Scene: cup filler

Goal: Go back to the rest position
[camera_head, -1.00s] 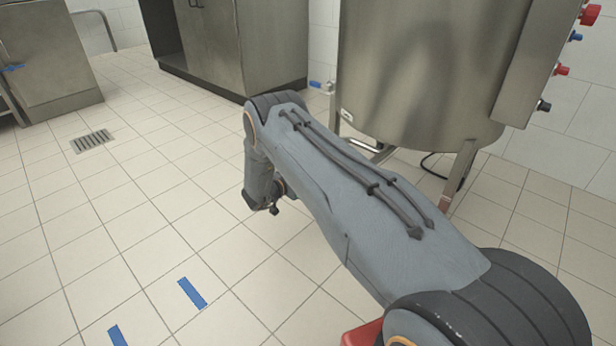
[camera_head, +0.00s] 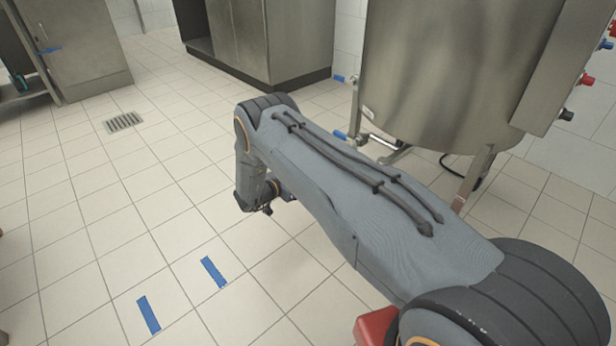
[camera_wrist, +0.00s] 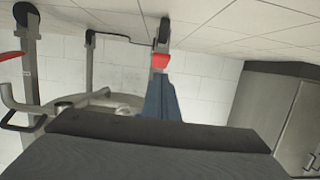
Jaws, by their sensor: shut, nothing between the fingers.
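My gripper (camera_wrist: 155,135) fills the bottom of the wrist view as a wide dark block, shut with nothing held. In the head view my grey arm reaches forward over the floor and bends down at its far end. The dark end of the arm hangs above the tiles, and its fingertips cannot be made out there. No object is in my gripper.
A large steel tank (camera_head: 440,80) on legs stands close on the right, with pipes beneath it. A steel cabinet (camera_head: 295,40) is behind, another (camera_head: 85,45) at upper left. A drain (camera_head: 123,122) and blue tape strips (camera_head: 213,271) mark open tiled floor.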

